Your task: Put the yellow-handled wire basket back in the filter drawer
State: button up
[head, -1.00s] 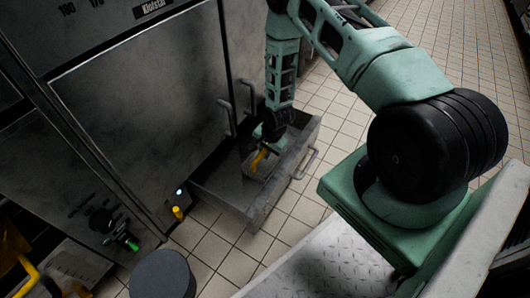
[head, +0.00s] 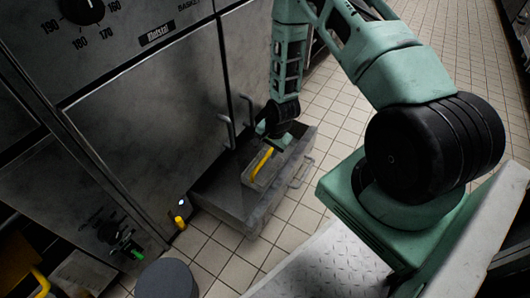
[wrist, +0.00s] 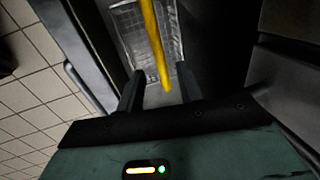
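The filter drawer (head: 226,205) is a grey metal box pulled out low from the steel cabinet. The wire basket (head: 283,165), pale mesh with a yellow handle (head: 262,163), shows within the drawer's outline, toward its right part; I cannot tell whether it rests on the drawer floor. My gripper (head: 272,140) is just above the handle's upper end. In the wrist view my gripper's dark fingers (wrist: 158,92) are apart, with the yellow handle (wrist: 153,45) showing between them and a gap on each side. The basket's mesh (wrist: 131,28) lies beyond the fingers.
The steel cabinet front (head: 150,100) with upright bar handles (head: 228,130) stands behind the drawer. A yellow knob (head: 180,222) and a green-tipped valve (head: 134,252) sit low on it. A round grey object (head: 167,280) stands at the bottom. Tiled floor (head: 330,150) is clear at right.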

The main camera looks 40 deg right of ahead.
jog(key=s+a+r+n+g, duration=0.1)
jog(key=a+r+n, duration=0.4)
jog(key=a+r, duration=0.45)
jog(key=s+a+r+n, duration=0.1)
jog(key=a+r+n, duration=0.5)
jog(key=r, duration=0.7)
jog(key=s+a+r+n, duration=0.4)
jog(key=s+r, duration=0.3)
jog(key=s, duration=0.3)
jog(key=s+a+r+n+g, duration=0.1)
jog(key=s+a+r+n, duration=0.4)
jog(key=s+r, duration=0.3)
jog(key=shift+s+a+r+n+p, duration=0.2)
jog(key=shift+s+a+n+p, duration=0.15)
jog(key=shift+s+n, duration=0.65)
jog(key=shift+s+r, duration=0.1)
jog(key=shift+s, duration=0.05)
